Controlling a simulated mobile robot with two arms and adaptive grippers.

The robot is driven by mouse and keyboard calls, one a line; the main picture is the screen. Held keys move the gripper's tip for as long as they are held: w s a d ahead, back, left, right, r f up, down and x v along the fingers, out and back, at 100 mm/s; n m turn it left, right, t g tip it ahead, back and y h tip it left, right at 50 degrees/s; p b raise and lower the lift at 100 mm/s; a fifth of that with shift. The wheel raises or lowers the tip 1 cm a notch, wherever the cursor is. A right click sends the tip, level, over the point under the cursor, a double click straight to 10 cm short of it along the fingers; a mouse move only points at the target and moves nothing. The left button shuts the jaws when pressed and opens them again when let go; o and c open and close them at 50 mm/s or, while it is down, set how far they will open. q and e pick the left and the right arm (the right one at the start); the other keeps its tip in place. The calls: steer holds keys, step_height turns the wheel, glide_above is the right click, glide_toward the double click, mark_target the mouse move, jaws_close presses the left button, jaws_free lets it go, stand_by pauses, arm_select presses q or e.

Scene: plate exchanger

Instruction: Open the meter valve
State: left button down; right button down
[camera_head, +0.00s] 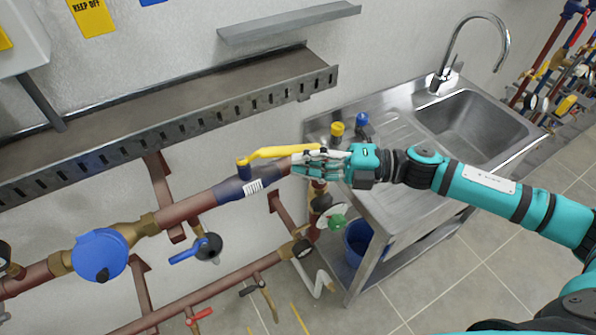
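A yellow lever (275,152) sits on a dark blue valve body (238,188) in the upper brown pipe. The lever lies roughly along the pipe, pointing right. A round blue meter (100,255) is on the same pipe further left. My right gripper (300,163) comes in from the right, with its fingers at the lever's right end, over the pipe. The fingers overlap the lever's tip in view; I cannot tell whether they grip it. My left gripper is not in view.
A slotted metal tray (168,118) runs along the wall above the pipe. A steel sink unit (395,185) stands at right, with a blue bucket (358,240) below it. A smaller blue-handled valve (200,250) and a lower pipe (225,288) are beneath. Tiled floor (455,290) is clear at lower right.

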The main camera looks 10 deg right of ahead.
mark_target(306, 144)
steer(key=shift+w+d+f+n+g+b, duration=0.1)
steer(key=shift+w+d+n+g+b, duration=0.1)
steer(key=shift+w+n+g+b, duration=0.3)
steer(key=shift+w+d+n+g+b, duration=0.25)
steer(key=shift+w+g+b, duration=0.2)
steer(key=shift+w+g, duration=0.25)
steer(key=shift+w+d+b, duration=0.15)
steer(key=shift+w+b, duration=0.6)
steer(key=shift+w, duration=0.45)
